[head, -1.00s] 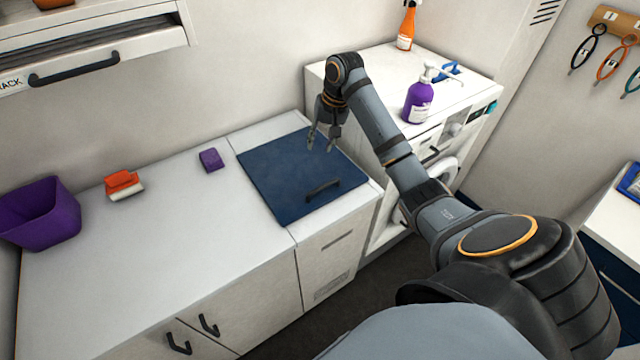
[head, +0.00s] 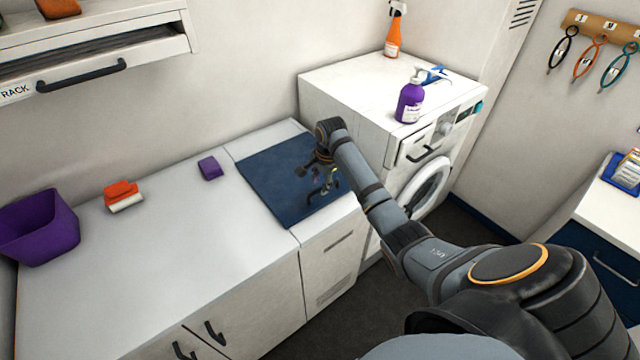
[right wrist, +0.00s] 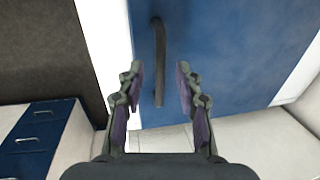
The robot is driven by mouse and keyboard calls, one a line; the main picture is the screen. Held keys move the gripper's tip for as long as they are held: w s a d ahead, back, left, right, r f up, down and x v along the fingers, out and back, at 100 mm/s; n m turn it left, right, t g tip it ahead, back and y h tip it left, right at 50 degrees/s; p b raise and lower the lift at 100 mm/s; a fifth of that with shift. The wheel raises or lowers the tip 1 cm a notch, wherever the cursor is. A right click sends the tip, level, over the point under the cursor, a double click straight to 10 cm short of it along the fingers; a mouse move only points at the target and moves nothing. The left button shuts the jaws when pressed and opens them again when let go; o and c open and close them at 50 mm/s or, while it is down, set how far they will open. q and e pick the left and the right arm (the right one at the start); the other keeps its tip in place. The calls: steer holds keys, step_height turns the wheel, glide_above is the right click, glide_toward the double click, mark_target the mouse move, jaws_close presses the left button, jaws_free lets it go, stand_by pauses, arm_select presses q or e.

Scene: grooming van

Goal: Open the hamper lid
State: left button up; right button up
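The hamper lid (head: 270,181) is a dark blue square panel lying flat and shut in the white counter; it fills the upper part of the right wrist view (right wrist: 225,50). Its black bar handle (right wrist: 159,60) shows in the right wrist view, lying lengthwise ahead of the fingers. My right gripper (right wrist: 160,82) is open, with the near end of the handle between its fingertips as seen there; I cannot tell if they touch. In the head view the right gripper (head: 322,190) is over the lid's right part and largely covers the handle. My left gripper is not in view.
A purple bin (head: 40,232), an orange brush (head: 123,195) and a purple block (head: 210,168) are on the counter left of the lid. A white washer (head: 350,88) stands to the right, with a purple bottle (head: 410,102) and an orange spray bottle (head: 394,35) on top.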

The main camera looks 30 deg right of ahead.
steer(key=shift+w+d+f, duration=0.1)
steer(key=shift+w+f, duration=0.05)
steer(key=shift+f, duration=0.4)
steer(key=shift+w+f, duration=0.1)
steer(key=shift+f, duration=0.45)
jaws_close()
